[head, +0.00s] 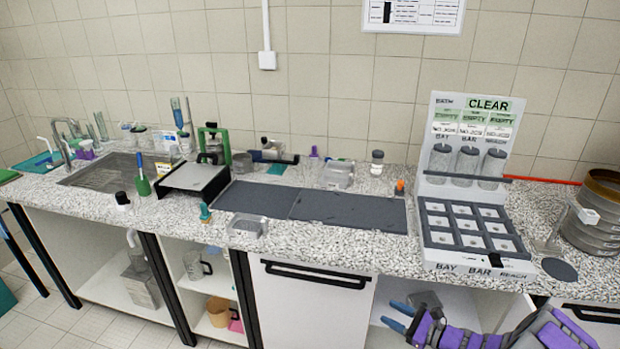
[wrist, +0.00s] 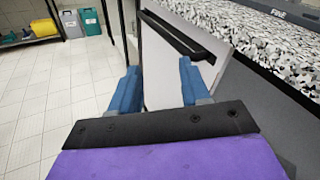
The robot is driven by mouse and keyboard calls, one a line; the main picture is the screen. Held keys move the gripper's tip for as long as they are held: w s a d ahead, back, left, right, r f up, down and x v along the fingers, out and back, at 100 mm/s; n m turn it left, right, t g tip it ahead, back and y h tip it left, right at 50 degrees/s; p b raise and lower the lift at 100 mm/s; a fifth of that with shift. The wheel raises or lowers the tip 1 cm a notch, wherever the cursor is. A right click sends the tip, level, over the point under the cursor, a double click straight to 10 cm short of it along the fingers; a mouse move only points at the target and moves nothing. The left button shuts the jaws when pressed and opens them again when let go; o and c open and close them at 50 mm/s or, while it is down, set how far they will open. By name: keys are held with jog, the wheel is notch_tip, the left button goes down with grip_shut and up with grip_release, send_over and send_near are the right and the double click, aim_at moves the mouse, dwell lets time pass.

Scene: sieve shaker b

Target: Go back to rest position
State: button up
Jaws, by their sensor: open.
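My gripper (head: 396,317) is at the lower right of the head view, in front of the counter and below its top edge. Its two blue fingers are apart with nothing between them. In the wrist view my gripper (wrist: 157,85) is also open and empty, with the blue fingers on either side of a white cabinet door (wrist: 165,70). I cannot tell how close the fingers are to the door. My purple arm shows at the bottom of both views.
The speckled counter (head: 310,240) runs across the view. A white rack (head: 465,190) marked CLEAR stands above my gripper, with a sieve stack (head: 595,215) to its right. A black door handle (head: 315,274) sticks out in front. Tiled floor (wrist: 45,110) is open at left.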

jog(key=s+a+r+n+g+y, duration=0.1)
jog(key=s+a+r+n+g, duration=0.1)
jog(key=a+r+n+g, duration=0.3)
jog(key=s+a+r+n+g+y, duration=0.1)
jog(key=s+a+r+n+y, duration=0.15)
jog(key=a+r, duration=0.5)
jog(key=s+a+r+n+g+h, duration=0.2)
jog(key=s+a+r+n+g, duration=0.15)
jog(key=s, duration=0.25)
jog(key=s+a+r+n+g+h, duration=0.2)
jog(key=s+a+r+n+g, duration=0.15)
jog(key=s+a, duration=0.2)
jog(key=s+d+r+n+g+h, duration=0.15)
jog(key=s+n+h, duration=0.45)
jog(key=s, duration=0.9)
jog(key=s+d+r+n+t+h, duration=0.2)
jog(key=s+d+h, duration=0.4)
jog(key=s+d, duration=0.3)
jog(key=shift+s+n, duration=0.45)
jog(key=shift+s, duration=0.1)
